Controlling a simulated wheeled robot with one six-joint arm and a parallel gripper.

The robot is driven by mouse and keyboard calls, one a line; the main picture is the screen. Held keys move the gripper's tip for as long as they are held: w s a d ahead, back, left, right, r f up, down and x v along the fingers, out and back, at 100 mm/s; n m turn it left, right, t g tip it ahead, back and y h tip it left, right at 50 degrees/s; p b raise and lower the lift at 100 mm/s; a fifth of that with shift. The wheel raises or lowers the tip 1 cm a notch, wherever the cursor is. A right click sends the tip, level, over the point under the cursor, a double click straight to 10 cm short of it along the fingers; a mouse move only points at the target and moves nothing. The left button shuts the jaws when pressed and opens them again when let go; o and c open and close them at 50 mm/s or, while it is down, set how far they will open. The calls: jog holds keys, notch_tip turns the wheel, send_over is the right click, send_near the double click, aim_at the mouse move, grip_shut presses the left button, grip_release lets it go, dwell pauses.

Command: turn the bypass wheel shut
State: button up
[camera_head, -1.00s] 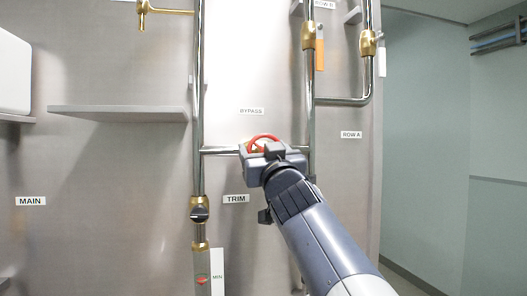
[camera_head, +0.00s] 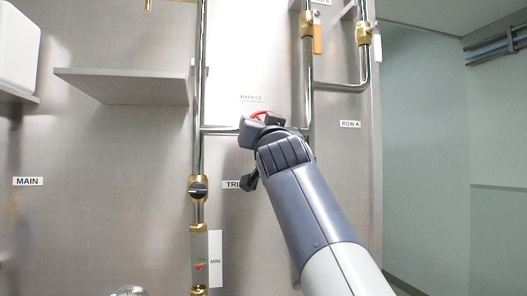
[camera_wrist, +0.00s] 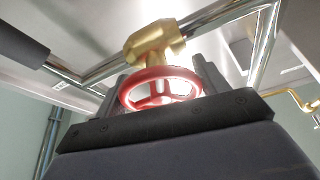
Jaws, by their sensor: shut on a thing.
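The red bypass wheel (camera_wrist: 160,88) sits on a brass valve body (camera_wrist: 154,43) in the wrist view, on the cross pipe between two upright pipes. In the head view only a red bit of the wheel (camera_head: 258,115) shows above my gripper (camera_head: 264,122), under the BYPASS label (camera_head: 251,98). In the wrist view my gripper (camera_wrist: 160,85) has one finger on each side of the wheel's rim and is shut on it. My arm hides most of the wheel and valve in the head view.
A grey shelf (camera_head: 125,85) juts out at left. A black-knobbed brass valve (camera_head: 198,189) is on the left upright pipe (camera_head: 201,60), near the partly covered TRIM label (camera_head: 232,184). Brass valves (camera_head: 307,24) with hanging tags are at upper right. Open floor lies right of the panel.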

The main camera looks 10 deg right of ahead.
jog(key=shift+f+m+g+y+p, duration=0.1)
jog(key=shift+m+g+p, duration=1.55)
jog(key=shift+m, duration=3.5)
jog(key=shift+f+m+g+y+p, duration=0.15)
jog(key=shift+m+g+p, duration=1.5)
jog(key=shift+m, duration=3.45)
jog(key=shift+f+m+g+y+p, duration=0.1)
jog(key=shift+m+g+p, duration=1.5)
jog(key=shift+m, duration=3.55)
jog(key=shift+t+p, duration=0.5)
jog(key=o, duration=1)
